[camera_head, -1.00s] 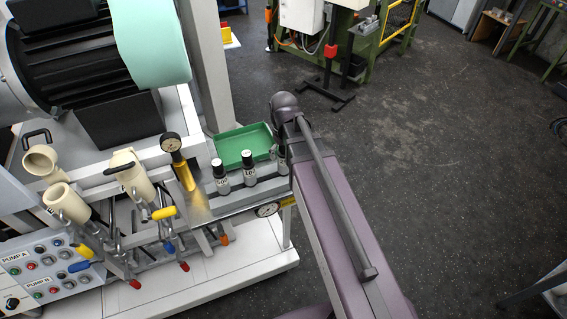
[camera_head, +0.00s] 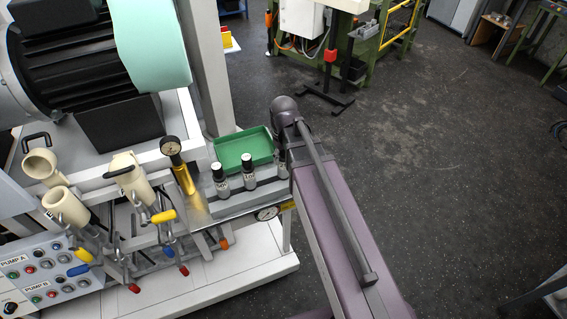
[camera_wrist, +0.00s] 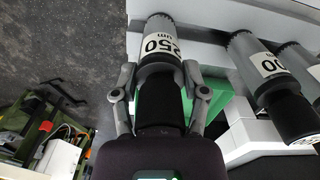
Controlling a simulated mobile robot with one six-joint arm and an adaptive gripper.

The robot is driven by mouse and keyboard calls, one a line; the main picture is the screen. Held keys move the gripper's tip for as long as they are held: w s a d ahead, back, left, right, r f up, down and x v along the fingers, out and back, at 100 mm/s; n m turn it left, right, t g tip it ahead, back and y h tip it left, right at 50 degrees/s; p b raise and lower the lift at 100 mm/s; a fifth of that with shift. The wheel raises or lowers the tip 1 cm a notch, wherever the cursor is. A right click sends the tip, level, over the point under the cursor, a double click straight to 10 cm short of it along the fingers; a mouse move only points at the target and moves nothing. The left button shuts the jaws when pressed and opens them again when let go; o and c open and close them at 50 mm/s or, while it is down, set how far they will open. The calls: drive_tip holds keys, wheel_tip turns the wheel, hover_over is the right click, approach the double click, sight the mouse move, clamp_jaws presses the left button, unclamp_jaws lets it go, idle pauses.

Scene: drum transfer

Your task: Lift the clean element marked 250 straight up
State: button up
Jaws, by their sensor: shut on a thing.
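The grey element marked 250 (camera_wrist: 160,47), with a black end, is in the middle of the wrist view. My gripper (camera_wrist: 160,85) is shut on it, with one finger on each side near where the grey body meets the black part. I cannot tell whether its far end is clear of the white surface. In the head view, my arm hides the gripper and most of the element nearest to it (camera_head: 283,164).
Two similar black-capped elements (camera_head: 221,180) (camera_head: 248,172) stand to the left on the grey ledge. A green tray (camera_head: 243,149) lies just behind them. Open dark floor lies to the right.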

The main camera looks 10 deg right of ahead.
clamp_jaws()
drive_tip(key=shift+r, duration=0.15)
